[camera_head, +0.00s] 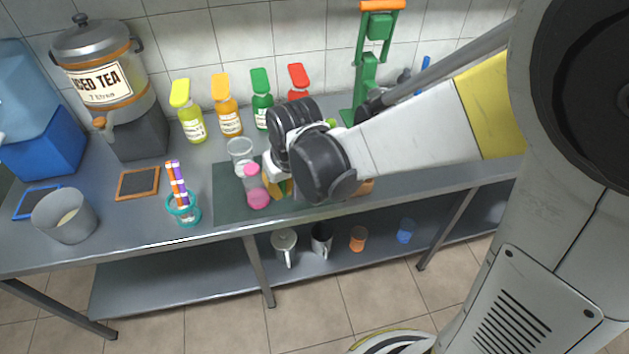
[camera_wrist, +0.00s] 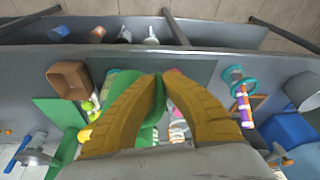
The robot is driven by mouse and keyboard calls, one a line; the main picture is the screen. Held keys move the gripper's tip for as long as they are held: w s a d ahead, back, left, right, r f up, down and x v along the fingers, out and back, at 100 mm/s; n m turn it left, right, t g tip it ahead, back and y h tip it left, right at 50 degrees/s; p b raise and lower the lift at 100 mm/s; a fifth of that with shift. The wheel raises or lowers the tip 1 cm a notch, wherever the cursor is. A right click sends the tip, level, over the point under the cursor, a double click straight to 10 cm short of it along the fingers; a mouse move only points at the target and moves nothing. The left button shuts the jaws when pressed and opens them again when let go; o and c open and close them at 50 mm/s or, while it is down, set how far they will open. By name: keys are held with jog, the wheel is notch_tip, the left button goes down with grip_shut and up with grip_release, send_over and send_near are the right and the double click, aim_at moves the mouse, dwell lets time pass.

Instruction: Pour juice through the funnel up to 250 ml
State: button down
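My gripper (camera_head: 272,186) is over the dark green mat at the front middle of the counter. In the wrist view its yellow fingers (camera_wrist: 163,78) meet at the tips, with nothing clearly held between them. A clear container with pink ends (camera_head: 257,198) stands just left of the fingers in the head view; a bit of pink shows behind the fingertips in the wrist view. A clear cup (camera_head: 240,150) stands behind it. I cannot make out a funnel or any volume marks. My wrist and fingers hide part of the mat. The green press (camera_head: 366,75) stands at the back right.
Several coloured bottles (camera_head: 228,118) line the back wall. An iced tea dispenser (camera_head: 100,75) and a blue box (camera_head: 35,145) stand at left. A teal holder with straws (camera_head: 184,213) and a grey bucket (camera_head: 65,215) are near the front edge. Mugs (camera_head: 285,243) stand on the lower shelf.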

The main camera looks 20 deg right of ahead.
jog(key=f, duration=0.1)
jog(key=f+b, duration=0.1)
jog(key=f+t+h, duration=0.1)
jog(key=shift+s+a+b, duration=0.25)
jog(key=shift+s+b, duration=0.05)
jog(key=shift+b, duration=0.1)
notch_tip(320, 180, up, 3)
jog(key=shift+f+p, duration=0.1)
jog(key=shift+p, duration=1.15)
